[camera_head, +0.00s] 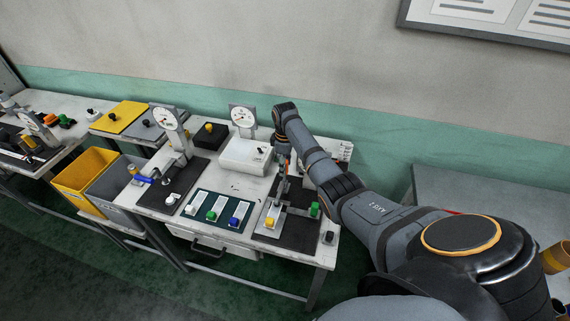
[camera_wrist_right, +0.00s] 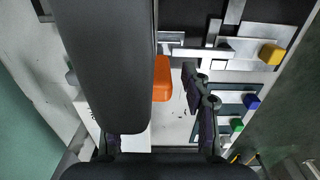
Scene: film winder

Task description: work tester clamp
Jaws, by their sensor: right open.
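My right gripper (camera_head: 283,160) points down over the right end of the white table. Its jaws are open. In the wrist view, an orange handle (camera_wrist_right: 162,80) shows in the gap of the right gripper (camera_wrist_right: 165,92), left of the visible finger. I cannot tell whether it touches. A large dark shape covers the left of that view and hides part of the handle and the other finger. The tester's dark base plate (camera_head: 297,232) lies below the gripper, with a yellow block (camera_head: 270,222) at its front left and a green block (camera_head: 314,210) at its right. My left gripper is out of view.
A dark tray (camera_head: 221,222) with white, green and blue pieces lies left of the tester. A white box (camera_head: 245,155), a round dial (camera_head: 243,116) and another dial stand (camera_head: 167,118) are behind and left. Yellow (camera_head: 85,170) and grey bins stand left of the table.

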